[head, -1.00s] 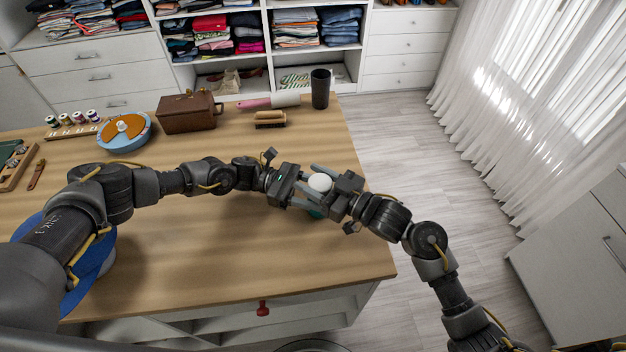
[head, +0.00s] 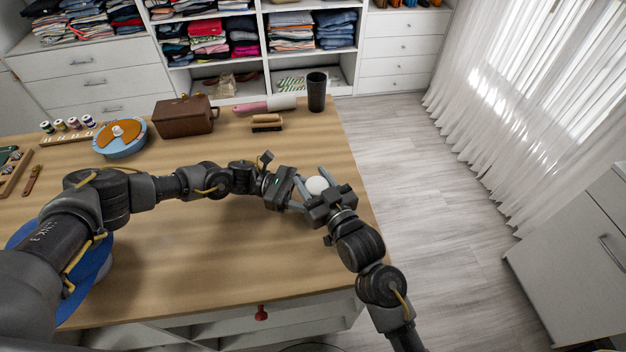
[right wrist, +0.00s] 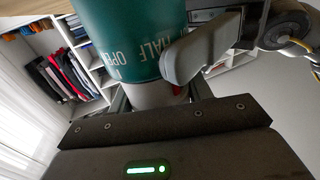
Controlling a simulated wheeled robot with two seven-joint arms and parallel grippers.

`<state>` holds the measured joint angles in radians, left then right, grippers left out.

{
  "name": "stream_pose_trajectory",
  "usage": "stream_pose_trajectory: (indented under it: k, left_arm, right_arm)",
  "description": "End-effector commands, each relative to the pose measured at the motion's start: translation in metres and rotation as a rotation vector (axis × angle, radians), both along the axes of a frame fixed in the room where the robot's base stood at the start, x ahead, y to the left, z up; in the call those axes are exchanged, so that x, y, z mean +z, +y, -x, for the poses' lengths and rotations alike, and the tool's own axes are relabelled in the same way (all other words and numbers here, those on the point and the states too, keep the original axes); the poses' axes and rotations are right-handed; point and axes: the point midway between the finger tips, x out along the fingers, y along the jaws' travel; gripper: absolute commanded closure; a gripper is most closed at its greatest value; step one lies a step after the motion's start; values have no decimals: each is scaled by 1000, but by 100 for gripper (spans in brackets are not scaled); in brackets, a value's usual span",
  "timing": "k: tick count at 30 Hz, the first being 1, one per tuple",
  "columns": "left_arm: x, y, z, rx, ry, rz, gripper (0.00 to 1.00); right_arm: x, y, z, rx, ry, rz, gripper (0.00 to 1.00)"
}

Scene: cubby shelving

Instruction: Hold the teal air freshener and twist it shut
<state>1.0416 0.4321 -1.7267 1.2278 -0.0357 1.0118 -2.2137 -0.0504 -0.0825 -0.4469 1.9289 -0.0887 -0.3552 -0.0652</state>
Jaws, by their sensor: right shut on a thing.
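The air freshener has a white rounded top (head: 317,185) in the head view, between my two grippers near the table's right edge. The right wrist view shows its teal part (right wrist: 130,38) with the words HALF and OPEN, and its white part (right wrist: 152,95) by my right gripper's jaws. A small red mark (right wrist: 177,90) sits near where the two parts meet. My right gripper (head: 314,191) is shut on the air freshener. My left gripper (head: 299,192) meets it from the left, and a grey finger (right wrist: 190,58) lies against the teal part. The exact finger contacts are partly hidden.
A brush (head: 267,123), a pink-handled roller (head: 264,105), a dark cup (head: 317,92) and a brown case (head: 185,117) stand at the table's back. A blue-and-orange round item (head: 120,138) is at the back left. The wooden tabletop (head: 210,265) in front is clear.

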Motion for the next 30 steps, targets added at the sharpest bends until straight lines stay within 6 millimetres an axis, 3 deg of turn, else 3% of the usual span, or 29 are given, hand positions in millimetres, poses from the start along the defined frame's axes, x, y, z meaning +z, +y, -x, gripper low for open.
stream_pose_trajectory:
  k: [9,10,14,24,30]
  left_arm:
    - [0,-1,2,-5,2,2,72]
    - [0,-1,2,-5,2,2,72]
    - [0,-1,2,-4,2,2,72]
    - [0,0,0,-1,0,0,72]
    - [0,0,0,0,0,0,72]
  right_arm:
    - [0,0,0,-1,-1,-1,73]
    - [0,0,0,-1,-1,-1,46]
    - [0,0,0,0,-1,-1,29]
    - [0,-2,2,0,0,0,28]
    - [-1,-16,28,0,1,1,28]
